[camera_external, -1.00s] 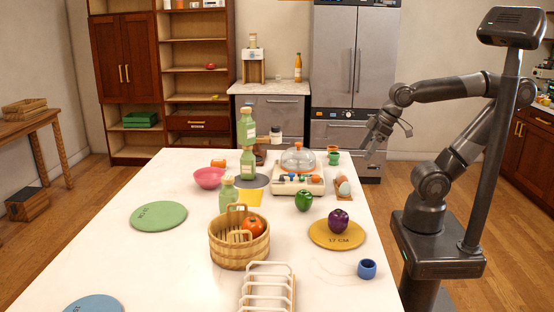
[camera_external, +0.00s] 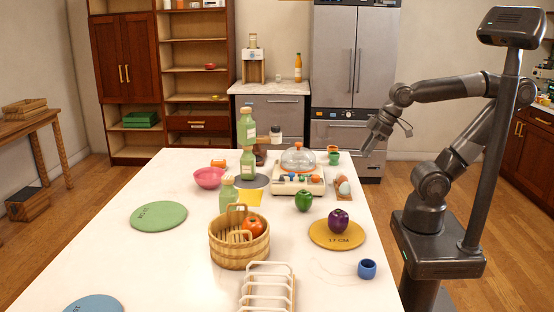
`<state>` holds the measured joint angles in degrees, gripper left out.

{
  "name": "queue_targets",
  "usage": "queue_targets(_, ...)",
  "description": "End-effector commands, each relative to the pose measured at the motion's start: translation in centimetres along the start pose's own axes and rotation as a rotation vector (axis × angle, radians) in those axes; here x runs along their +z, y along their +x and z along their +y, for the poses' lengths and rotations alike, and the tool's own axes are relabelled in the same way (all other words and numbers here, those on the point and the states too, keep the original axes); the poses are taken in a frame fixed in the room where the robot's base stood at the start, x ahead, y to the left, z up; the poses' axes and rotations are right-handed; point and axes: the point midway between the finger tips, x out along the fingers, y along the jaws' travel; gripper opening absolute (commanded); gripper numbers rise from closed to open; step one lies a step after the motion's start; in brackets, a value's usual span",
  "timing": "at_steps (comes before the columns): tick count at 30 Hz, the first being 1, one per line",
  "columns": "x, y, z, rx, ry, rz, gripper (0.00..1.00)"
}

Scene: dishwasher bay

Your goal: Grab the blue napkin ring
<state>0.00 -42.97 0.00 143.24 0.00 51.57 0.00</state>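The blue napkin ring (camera_external: 367,268) is a small blue cylinder with an open top. It stands on the white table near its right edge, toward the front, apart from other things. My gripper (camera_external: 388,141) is raised past the table's right edge, farther back than the ring and well above it. It points down and to the left and touches nothing. The fingers are too small in this view to tell whether they are open or shut.
Left of the ring is a white rack (camera_external: 268,290). Behind it are a yellow round mat (camera_external: 350,240) with a purple vegetable (camera_external: 339,221), and a green pepper (camera_external: 303,201). A wicker basket (camera_external: 240,250) stands further left. The table around the ring is clear.

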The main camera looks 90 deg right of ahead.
Motion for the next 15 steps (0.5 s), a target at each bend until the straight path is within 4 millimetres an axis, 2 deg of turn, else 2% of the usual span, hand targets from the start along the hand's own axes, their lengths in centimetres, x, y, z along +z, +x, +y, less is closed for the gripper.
queue_targets(8, -0.5, 0.0, -0.5, -0.008, -0.004, -0.009, 0.32)
queue_targets(11, -1.6, 0.3, -1.8, -0.028, -0.012, -0.037, 0.32)
queue_targets(15, -4.2, 1.0, -5.4, -0.067, -0.027, -0.102, 0.32)
